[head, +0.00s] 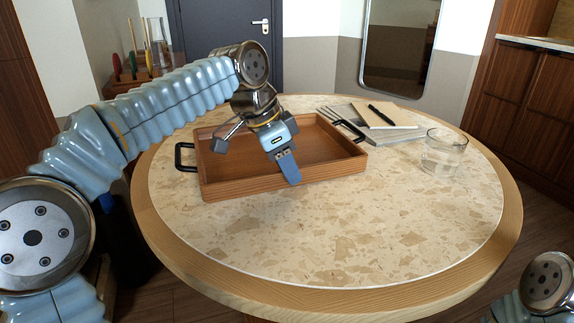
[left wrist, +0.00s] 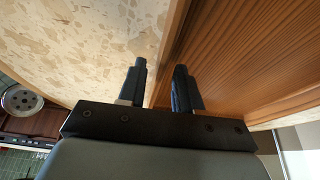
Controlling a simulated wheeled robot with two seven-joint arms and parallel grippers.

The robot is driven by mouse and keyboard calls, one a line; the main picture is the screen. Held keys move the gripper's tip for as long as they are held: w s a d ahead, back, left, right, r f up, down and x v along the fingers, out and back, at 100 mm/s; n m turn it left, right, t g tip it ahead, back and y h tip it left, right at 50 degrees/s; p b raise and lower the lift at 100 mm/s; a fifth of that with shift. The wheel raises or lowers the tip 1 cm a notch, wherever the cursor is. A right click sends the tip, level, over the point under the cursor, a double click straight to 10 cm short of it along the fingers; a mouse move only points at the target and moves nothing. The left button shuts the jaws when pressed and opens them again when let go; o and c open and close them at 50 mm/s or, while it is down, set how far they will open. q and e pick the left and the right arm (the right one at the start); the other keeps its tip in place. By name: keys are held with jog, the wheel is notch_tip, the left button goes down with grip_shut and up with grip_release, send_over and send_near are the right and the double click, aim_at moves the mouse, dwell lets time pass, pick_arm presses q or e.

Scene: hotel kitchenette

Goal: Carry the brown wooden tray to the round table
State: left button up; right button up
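The brown wooden tray (head: 240,184) rests on the round table (head: 400,235), left of its middle, with a black handle at each end. It looks level and empty. My left gripper (head: 287,165) points down at the tray's front wall. One blue finger shows outside the wall in the head view; the other is hidden there. My right gripper is out of view; only part of that arm shows at the lower right.
A glass of water (head: 443,152) stands on the table right of the tray. Notebooks (head: 375,116) with a black pen (head: 381,114) lie behind, close to the right handle. A utensil holder (head: 128,84) stands at the back left.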

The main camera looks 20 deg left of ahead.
pick_arm(q)
jog(key=shift+r, duration=0.1)
jog(key=p+v, duration=0.3)
jog(key=v, duration=0.9)
jog(key=shift+p, duration=0.3)
